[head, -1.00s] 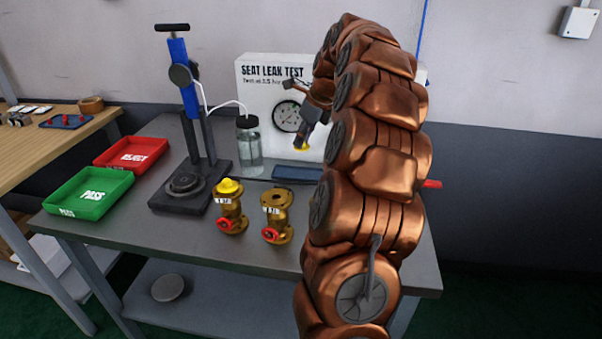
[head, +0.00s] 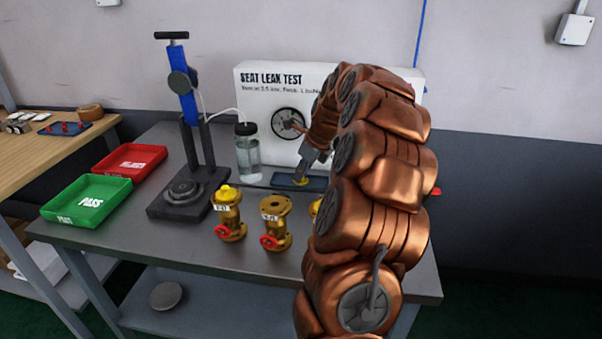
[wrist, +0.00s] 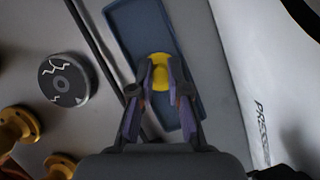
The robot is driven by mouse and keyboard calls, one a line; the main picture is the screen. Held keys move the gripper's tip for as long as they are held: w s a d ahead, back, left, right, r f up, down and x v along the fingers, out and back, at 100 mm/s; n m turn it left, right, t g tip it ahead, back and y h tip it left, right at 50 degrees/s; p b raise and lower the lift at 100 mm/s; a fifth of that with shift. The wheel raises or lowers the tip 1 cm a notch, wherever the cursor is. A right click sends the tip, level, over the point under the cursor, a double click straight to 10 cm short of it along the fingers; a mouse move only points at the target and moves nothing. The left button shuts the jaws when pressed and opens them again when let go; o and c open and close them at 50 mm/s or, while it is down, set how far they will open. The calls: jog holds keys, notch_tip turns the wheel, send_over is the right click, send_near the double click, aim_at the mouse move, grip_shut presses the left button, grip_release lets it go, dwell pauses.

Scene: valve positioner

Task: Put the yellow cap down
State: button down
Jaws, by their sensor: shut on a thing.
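The yellow cap (wrist: 161,72) is between the fingertips of my gripper (wrist: 160,88) in the wrist view. My gripper is shut on it, over a dark blue tray (wrist: 139,25). In the head view the cap (head: 301,181) shows below my gripper (head: 304,172), low at the tray (head: 283,179). I cannot tell whether the cap touches the tray floor. Another yellow cap (head: 228,192) sits on top of the left brass valve (head: 229,217). The middle brass valve (head: 275,222) has an open top flange. A third valve (head: 315,208) is mostly hidden by my arm.
The white seat leak test panel (head: 262,100) stands just behind the tray. A water bottle (head: 247,152) and a blue clamp stand (head: 186,100) are to the left. Green PASS (head: 88,222) and red REJECT (head: 130,182) trays lie further left. Bare bench shows at front (head: 180,235).

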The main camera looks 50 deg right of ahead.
jog(key=shift+f, duration=0.1)
jog(key=c, duration=1.4)
grip_release()
jog(key=v, duration=1.2)
